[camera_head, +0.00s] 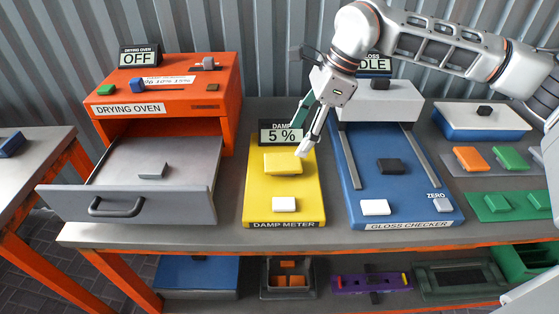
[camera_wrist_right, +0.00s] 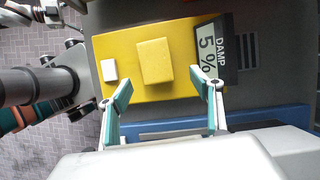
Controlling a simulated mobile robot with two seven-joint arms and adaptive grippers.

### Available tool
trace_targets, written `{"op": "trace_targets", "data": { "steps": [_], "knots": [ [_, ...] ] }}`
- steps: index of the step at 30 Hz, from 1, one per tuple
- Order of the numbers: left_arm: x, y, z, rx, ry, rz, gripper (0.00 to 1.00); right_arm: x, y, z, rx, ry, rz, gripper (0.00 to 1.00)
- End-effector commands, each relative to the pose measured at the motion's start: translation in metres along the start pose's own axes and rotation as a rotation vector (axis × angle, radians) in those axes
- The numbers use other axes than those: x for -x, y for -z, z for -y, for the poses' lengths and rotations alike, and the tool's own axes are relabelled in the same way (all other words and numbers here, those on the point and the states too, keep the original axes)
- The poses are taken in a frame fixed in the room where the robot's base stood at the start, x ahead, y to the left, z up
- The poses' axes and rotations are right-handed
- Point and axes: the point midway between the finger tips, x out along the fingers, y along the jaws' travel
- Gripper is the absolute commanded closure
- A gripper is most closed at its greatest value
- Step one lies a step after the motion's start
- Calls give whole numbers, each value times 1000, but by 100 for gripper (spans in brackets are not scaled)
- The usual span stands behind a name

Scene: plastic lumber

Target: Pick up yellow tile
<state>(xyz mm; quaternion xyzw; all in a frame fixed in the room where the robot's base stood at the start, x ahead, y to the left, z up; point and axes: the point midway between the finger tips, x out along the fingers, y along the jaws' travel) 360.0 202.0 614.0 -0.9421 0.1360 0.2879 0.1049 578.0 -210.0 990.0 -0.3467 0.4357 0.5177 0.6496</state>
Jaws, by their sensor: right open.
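The yellow tile (camera_head: 283,164) lies on the yellow damp meter (camera_head: 284,206), below its display reading "DAMP 5 %" (camera_head: 281,133). In the right wrist view the tile (camera_wrist_right: 154,62) sits on the meter plate between the display and a white button. My right gripper (camera_head: 304,128) is open and empty. It hangs above the meter's right side, close to the display and the gloss checker, apart from the tile. Its two green-padded fingers (camera_wrist_right: 163,115) show spread in the right wrist view, with the tile beyond them. My left gripper is not in the head view.
An orange drying oven (camera_head: 222,100) with its drawer (camera_head: 130,185) pulled out stands at left, a grey piece in the drawer. The blue gloss checker (camera_head: 400,205) stands at right. Orange and green tiles (camera_head: 468,159) lie farther right. A lower shelf holds several bins.

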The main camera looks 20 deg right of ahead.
Motion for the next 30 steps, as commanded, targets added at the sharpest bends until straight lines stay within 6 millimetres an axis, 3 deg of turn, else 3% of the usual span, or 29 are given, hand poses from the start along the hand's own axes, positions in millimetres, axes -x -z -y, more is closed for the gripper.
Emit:
{"op": "trace_targets", "data": {
  "steps": [5,15,25,30],
  "knots": [
    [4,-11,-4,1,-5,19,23,-18,-2,-2,1,-2,1,35],
    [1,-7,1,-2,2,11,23,-62,-7,-6,1,-3,2,35],
    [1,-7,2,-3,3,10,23,-68,-7,-5,1,-1,3,35],
    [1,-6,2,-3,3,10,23,-68,-7,-5,1,-1,3,77]
  ]
}}
